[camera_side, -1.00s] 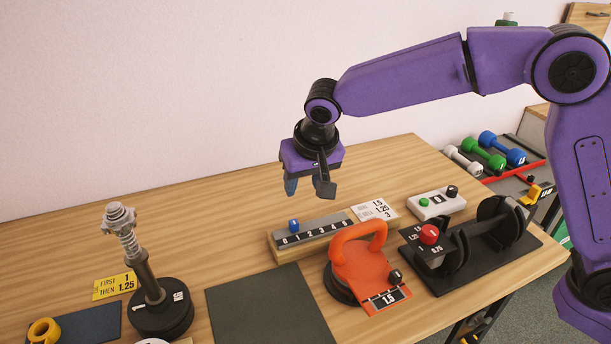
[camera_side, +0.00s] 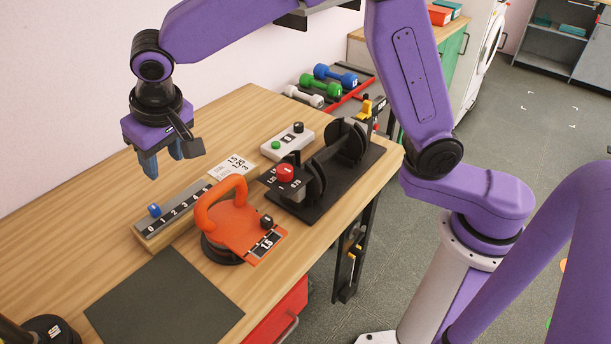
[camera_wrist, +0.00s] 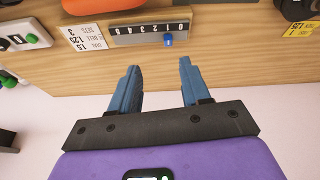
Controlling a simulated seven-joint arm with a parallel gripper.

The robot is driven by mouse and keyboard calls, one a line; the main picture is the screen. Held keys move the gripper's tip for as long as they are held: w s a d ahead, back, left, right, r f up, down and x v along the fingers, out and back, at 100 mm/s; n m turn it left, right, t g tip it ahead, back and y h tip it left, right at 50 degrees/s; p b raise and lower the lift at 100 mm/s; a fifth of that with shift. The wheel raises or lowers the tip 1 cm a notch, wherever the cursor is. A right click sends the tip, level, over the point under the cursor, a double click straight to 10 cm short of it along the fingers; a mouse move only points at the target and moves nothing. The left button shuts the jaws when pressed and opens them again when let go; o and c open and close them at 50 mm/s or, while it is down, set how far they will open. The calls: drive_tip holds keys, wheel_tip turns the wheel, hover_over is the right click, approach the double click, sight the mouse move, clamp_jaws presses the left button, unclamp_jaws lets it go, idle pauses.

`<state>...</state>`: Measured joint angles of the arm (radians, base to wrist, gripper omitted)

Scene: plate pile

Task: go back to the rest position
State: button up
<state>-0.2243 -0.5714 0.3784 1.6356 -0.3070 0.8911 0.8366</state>
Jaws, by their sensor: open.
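My gripper (camera_side: 168,162) hangs above the back part of the wooden table, behind the numbered rail. Its two blue fingers are apart, with nothing between them. In the wrist view my gripper (camera_wrist: 159,68) also shows a clear gap, with the table edge and pale wall beyond. The rail also shows in the wrist view (camera_wrist: 140,36). No contact between my fingers and any object is visible.
An orange handled tool (camera_side: 222,212) and a black stand with a red knob (camera_side: 285,173) sit right of the rail. A white switch box (camera_side: 287,141) and dumbbells (camera_side: 320,88) are farther back. A dark mat (camera_side: 165,302) lies bare in front. Wall stands behind the table.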

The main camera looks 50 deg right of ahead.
drive_tip(key=s+d+f+n+g, duration=0.1)
drive_tip(key=s+d+n, duration=0.4)
drive_tip(key=s+d, duration=0.7)
drive_tip(key=s+d+f+n+g, duration=0.2)
drive_tip(key=s+d+n, duration=0.4)
drive_tip(key=s+d, duration=0.7)
drive_tip(key=s, duration=0.5)
drive_tip(key=shift+s+d+g, duration=0.3)
drive_tip(key=shift+g, duration=0.1)
idle(0.9)
